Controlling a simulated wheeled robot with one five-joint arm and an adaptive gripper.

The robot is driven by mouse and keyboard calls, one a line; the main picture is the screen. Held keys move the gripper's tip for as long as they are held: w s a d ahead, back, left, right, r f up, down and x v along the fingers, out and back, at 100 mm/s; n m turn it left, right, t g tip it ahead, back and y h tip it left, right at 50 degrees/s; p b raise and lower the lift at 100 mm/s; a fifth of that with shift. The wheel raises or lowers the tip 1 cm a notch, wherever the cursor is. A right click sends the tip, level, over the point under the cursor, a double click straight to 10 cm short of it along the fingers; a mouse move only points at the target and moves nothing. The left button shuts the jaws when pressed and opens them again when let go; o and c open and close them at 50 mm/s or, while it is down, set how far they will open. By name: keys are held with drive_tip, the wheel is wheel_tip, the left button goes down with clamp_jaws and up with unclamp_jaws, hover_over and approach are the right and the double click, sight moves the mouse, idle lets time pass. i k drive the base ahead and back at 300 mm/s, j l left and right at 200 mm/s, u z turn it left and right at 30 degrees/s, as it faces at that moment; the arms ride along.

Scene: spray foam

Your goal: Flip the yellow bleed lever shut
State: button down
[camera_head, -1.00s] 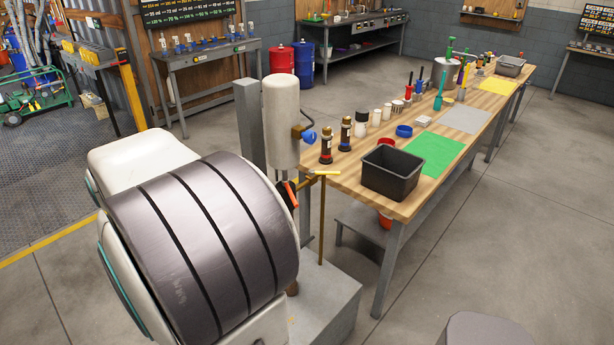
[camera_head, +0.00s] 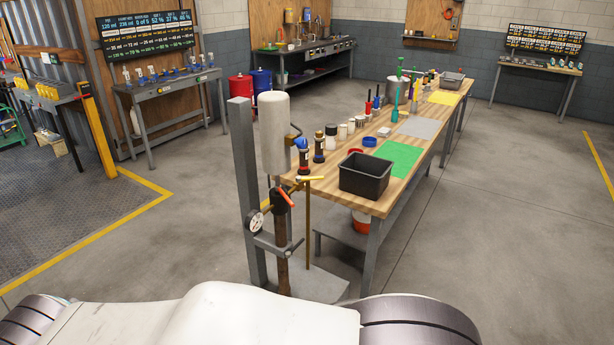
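The yellow bleed lever (camera_head: 312,178) is on the upright rig at the centre of the view. It sticks out to the right, about level, at the top of a thin brass-coloured pipe (camera_head: 308,222). An orange-red handle (camera_head: 287,197) sits just left of it, tilted. A white cylinder (camera_head: 273,130) stands above them, and a round dial gauge (camera_head: 257,222) is lower left. My gripper is not in view. Only parts of my own arm (camera_head: 200,318) show along the bottom edge, well apart from the lever.
The rig's grey post (camera_head: 245,190) stands at the left end of a wooden workbench (camera_head: 360,201). A black bin (camera_head: 366,175) and a green mat (camera_head: 403,159) lie on the bench. Floor to the left and right is clear.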

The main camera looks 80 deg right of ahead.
sight(298, 179)
drive_tip(key=i+l+z, duration=0.55)
drive_tip(key=i+z, duration=0.6)
drive_tip(key=i, duration=0.2)
drive_tip(key=i+z, duration=0.4)
drive_tip(key=i+j+z, duration=0.1)
drive_tip(key=i+z, duration=0.3)
drive_tip(key=i+j+z, duration=0.25)
drive_tip(key=i+z, duration=0.15)
drive_tip(key=i, duration=0.15)
drive_tip(key=i+j+z, duration=1.2)
drive_tip(key=j, duration=0.25)
drive_tip(key=i+l+z, duration=0.3)
drive_tip(key=i+z, duration=0.2)
drive_tip(key=i, duration=0.35)
drive_tip(key=i+z, duration=0.5)
drive_tip(key=i, duration=0.4)
drive_tip(key=i+l, duration=0.1)
drive_tip(key=l, duration=0.15)
